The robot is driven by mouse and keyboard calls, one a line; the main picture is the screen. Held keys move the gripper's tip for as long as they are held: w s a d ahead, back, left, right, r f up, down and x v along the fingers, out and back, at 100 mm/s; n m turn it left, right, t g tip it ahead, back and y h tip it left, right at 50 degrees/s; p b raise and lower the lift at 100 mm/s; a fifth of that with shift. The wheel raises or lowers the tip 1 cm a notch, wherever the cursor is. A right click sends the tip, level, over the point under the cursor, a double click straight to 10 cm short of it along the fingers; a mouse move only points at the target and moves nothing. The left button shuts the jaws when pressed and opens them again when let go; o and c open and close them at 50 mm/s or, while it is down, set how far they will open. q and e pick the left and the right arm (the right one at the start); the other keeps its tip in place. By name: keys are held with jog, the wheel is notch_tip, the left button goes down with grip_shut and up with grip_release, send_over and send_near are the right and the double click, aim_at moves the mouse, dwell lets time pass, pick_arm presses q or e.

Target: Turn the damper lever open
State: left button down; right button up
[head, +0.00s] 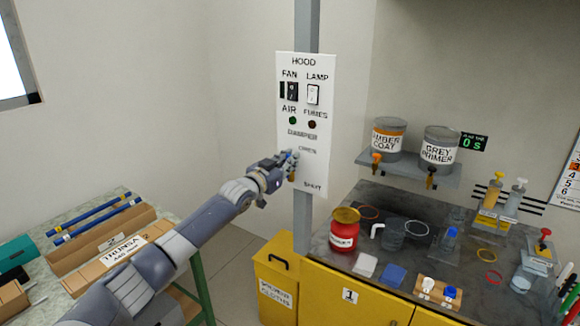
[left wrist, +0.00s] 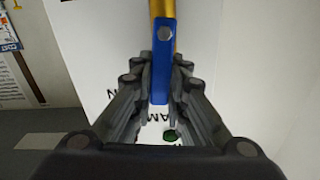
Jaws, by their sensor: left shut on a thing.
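The white hood panel (head: 322,90) is on a grey post and carries the words DAMPER, OPEN and SHUT. My left gripper (head: 290,160) is at the panel's lower left, just left of OPEN and above the level of SHUT. In the left wrist view, my left gripper (left wrist: 160,75) is shut on the damper lever, its fingers on either side of the lever's blue part (left wrist: 161,45). The lever's brass-coloured part (left wrist: 162,8) runs out past the fingertips. In the head view the fingers hide much of the lever. My right gripper is not in view.
The panel also has fan and lamp switches, a green light (head: 292,120) and a dark red light (head: 312,124). Below right is a dark bench (head: 400,262) with a red jar (head: 344,232) and several small items. A yellow bin (head: 277,280) stands beside the bench.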

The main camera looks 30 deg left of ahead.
pick_arm(q)
jog(key=shift+a+f+n, duration=0.1)
jog(key=shift+a+n, duration=0.2)
jog(key=shift+n, duration=0.4)
jog(key=shift+a, duration=0.1)
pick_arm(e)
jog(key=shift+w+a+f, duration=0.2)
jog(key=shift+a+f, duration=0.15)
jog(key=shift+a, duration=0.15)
pick_arm(q)
jog(key=shift+n, duration=0.3)
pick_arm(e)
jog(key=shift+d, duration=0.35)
pick_arm(q)
jog(key=c, duration=1.6)
grip_release()
jog(key=shift+o, duration=0.2)
jog(key=s+a, duration=0.1)
jog(key=s, duration=1.1)
